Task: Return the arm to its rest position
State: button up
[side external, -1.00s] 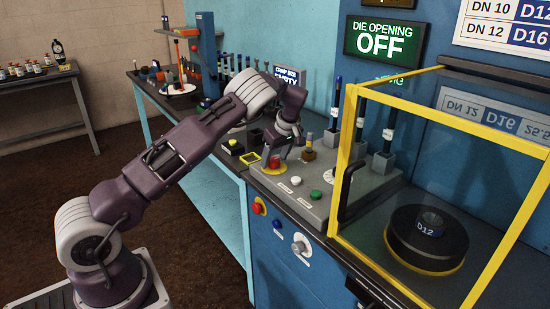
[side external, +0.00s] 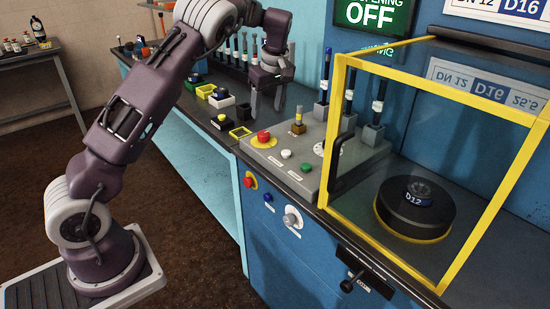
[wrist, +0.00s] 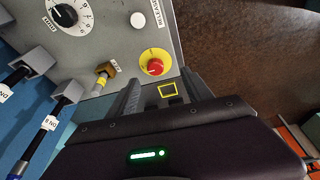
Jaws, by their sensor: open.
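My arm is raised over the bench in the side external view. My gripper (side external: 266,100) points down with its two fingers apart and nothing between them. It hangs behind and above the red button (side external: 263,137) on the grey control panel (side external: 300,178), clear of it. In the wrist view my gripper (wrist: 160,82) is also open and empty. There the red button (wrist: 155,67) on its yellow disc shows just beyond the fingertips, and a yellow square outline (wrist: 168,91) lies between the fingers.
A yellow-framed guard (side external: 337,130) encloses a black round die unit (side external: 415,205) marked D12, to the right. Upright hoses in grey holders (side external: 373,135) stand behind the panel. Small boxes (side external: 222,98) sit on the bench to the left. The floor (side external: 190,230) in front is clear.

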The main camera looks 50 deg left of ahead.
jog(key=s+d+r+m+t+h, duration=0.2)
jog(key=s+d+r+m, duration=0.35)
jog(key=s+d, duration=0.35)
jog(key=s+d+r+m+t+h, duration=0.15)
jog(key=s+d+r+m, duration=0.25)
jog(key=s+d+r, duration=0.55)
jog(key=s+d+f+m, duration=0.2)
jog(key=s+f+m, duration=0.1)
jog(key=s, duration=0.5)
jog(key=s+d+f+m+t, duration=0.1)
jog(key=s+d+f+m, duration=0.1)
jog(key=s, duration=0.6)
jog(key=f+m, duration=0.1)
jog(key=m, duration=0.1)
jog(key=shift+f+m, duration=0.3)
jog(key=shift+m, duration=0.05)
jog(key=shift+w, duration=0.1)
